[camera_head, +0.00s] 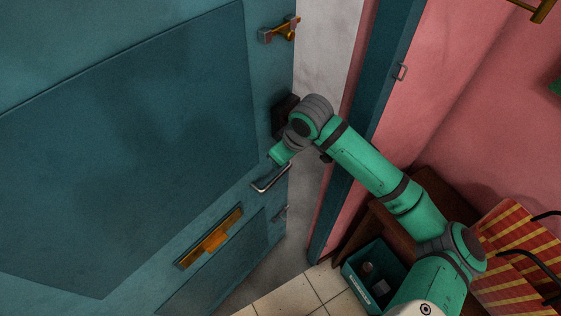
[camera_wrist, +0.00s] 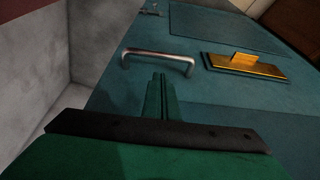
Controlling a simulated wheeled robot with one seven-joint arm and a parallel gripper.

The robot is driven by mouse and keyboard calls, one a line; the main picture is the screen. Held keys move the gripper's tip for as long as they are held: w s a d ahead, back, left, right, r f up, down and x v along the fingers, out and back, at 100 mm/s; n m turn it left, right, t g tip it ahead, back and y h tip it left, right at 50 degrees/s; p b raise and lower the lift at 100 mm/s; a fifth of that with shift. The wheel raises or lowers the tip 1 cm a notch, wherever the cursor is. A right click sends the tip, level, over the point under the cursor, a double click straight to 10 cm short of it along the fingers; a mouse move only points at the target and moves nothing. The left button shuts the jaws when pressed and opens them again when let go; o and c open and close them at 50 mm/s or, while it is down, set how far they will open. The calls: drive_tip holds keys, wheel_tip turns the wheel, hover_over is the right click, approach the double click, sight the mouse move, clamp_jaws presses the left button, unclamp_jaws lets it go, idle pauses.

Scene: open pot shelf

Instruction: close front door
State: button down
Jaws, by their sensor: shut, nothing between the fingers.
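The front door (camera_head: 120,120) is a large teal panelled door that fills the left of the head view. It stands ajar, with a gap showing grey wall between its edge and the teal door frame (camera_head: 393,65). A silver bar handle (camera_head: 268,179) is on the door near its free edge; it also shows in the wrist view (camera_wrist: 158,58). My gripper (camera_head: 279,156) is shut and empty, close to the door just above the handle. In the wrist view its fingertips (camera_wrist: 158,82) point toward the handle. I cannot tell whether they touch it.
A brass latch (camera_head: 280,31), a black lock box (camera_head: 284,116) and a brass mail slot (camera_head: 209,238) are on the door. A teal crate (camera_head: 352,290), a brown wooden piece (camera_head: 385,226) and a striped bag (camera_head: 515,262) stand lower right by the pink wall (camera_head: 480,90).

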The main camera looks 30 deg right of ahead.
drive_tip(key=x, duration=0.7)
drive_tip(key=shift+f, duration=0.25)
drive_tip(key=shift+w, duration=0.1)
